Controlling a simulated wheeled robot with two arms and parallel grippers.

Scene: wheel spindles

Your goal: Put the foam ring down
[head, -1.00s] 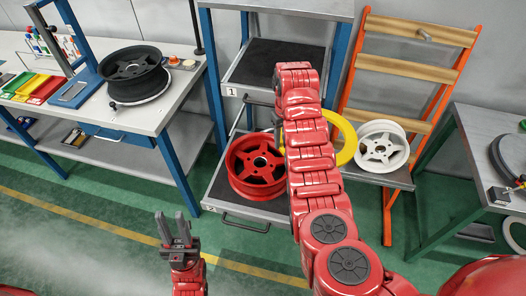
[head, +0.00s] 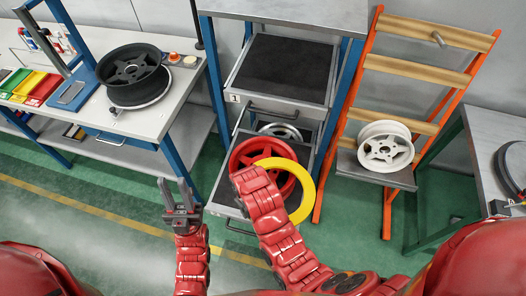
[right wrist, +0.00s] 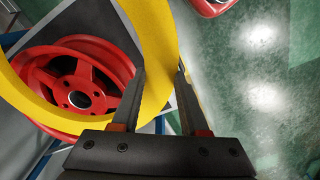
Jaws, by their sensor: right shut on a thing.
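The foam ring is a flat yellow ring (head: 307,192), tilted, in front of the red wheel (head: 244,154) in the head view. My right gripper (right wrist: 160,85) is shut on its rim in the right wrist view, where the ring (right wrist: 152,35) partly covers the red wheel (right wrist: 85,98). In the head view my right arm hides that gripper and part of the ring. I cannot tell whether the ring touches the wheel. My left gripper (head: 178,195) is open and empty, above the floor left of the drawers.
The red wheel and a silver wheel (head: 279,130) are in the pulled-out lower drawer. The upper drawer (head: 283,68) looks empty. A white wheel (head: 385,147) rests on the orange rack's shelf. A dark wheel (head: 135,73) lies on the left workbench (head: 160,118).

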